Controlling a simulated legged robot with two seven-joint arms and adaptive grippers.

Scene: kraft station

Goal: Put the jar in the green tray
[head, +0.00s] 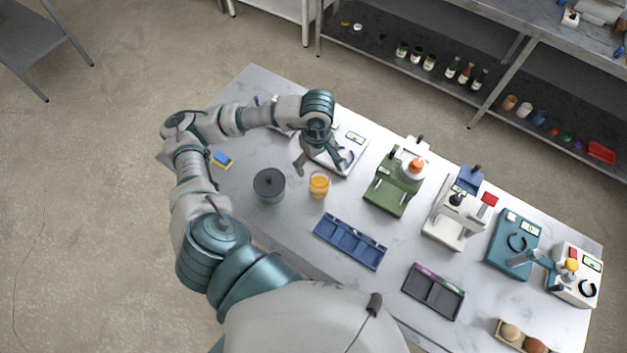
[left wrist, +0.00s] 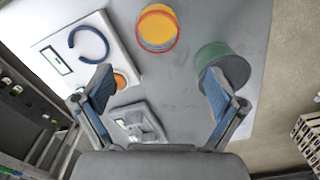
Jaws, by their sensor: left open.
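An amber jar (head: 319,185) with an orange rim stands on the pale table. In the left wrist view the jar (left wrist: 158,28) lies ahead of the gap between the fingers, apart from them. My left gripper (head: 325,160) is open and empty above the table, just beyond the jar; its two fingers show in the left wrist view (left wrist: 158,88). No all-green tray is clear. A dark two-compartment tray (head: 433,291) at lower right has purple and green marks on its far edge. My right gripper is not in view.
A green canister with a dark lid (head: 268,184) stands left of the jar. A blue compartment tray (head: 350,241) lies between jar and dark tray. A green device (head: 397,185), a white device (head: 455,213) and a teal device (head: 513,243) line the far side.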

